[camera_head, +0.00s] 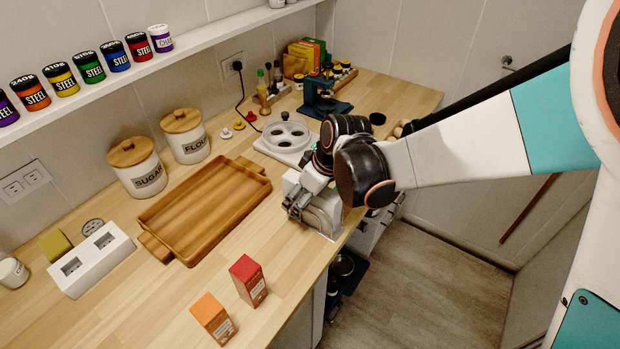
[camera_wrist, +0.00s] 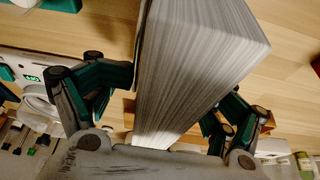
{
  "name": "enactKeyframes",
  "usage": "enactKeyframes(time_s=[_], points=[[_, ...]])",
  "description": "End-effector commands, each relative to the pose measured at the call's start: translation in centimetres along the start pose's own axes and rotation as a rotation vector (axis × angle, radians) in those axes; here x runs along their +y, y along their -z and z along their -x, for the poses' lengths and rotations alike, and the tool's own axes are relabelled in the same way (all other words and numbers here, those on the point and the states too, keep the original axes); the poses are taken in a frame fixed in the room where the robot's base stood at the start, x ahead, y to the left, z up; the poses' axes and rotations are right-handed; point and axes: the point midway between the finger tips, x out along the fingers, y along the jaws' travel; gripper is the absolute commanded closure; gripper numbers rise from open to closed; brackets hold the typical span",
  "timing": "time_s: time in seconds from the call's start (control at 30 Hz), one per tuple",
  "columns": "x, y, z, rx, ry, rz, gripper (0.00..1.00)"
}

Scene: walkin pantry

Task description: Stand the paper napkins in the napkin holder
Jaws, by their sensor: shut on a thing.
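The paper napkins (camera_wrist: 195,60) are a thick white stack with many thin sheet edges, filling the middle of the wrist view. My gripper (camera_wrist: 174,100) is shut on them, with green-padded fingers on both sides. In the head view my gripper (camera_head: 302,203) is low over the counter's front edge, and the white napkins there are mostly hidden by it. A grey, curved metal plate, apparently the napkin holder (camera_head: 326,214), shows right beside the gripper. I cannot tell whether the napkins are inside it or touching its base.
A wooden tray (camera_head: 163,246) lies left of the gripper. A white plate with round wells (camera_head: 268,146) sits behind. Canisters for sugar (camera_head: 144,178) and flour (camera_head: 192,147) stand by the wall. The counter ends just right of the gripper.

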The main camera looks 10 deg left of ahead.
Motion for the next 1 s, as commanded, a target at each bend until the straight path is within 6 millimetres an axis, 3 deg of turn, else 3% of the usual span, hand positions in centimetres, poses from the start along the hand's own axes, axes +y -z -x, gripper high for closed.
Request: enactKeyframes(time_s=[0.1, 0.13, 0.27, 1.0], points=[[0.00, -0.35, -0.11, -0.006, 0.000, -0.001, 0.79], [0.00, -0.34, -0.11, -0.006, 0.000, -0.001, 0.27], [0.01, -0.24, -0.06, -0.004, 0.000, -0.001, 0.00], [0.01, 0.08, 0.19, 0.001, 0.000, 0.000, 0.00]])
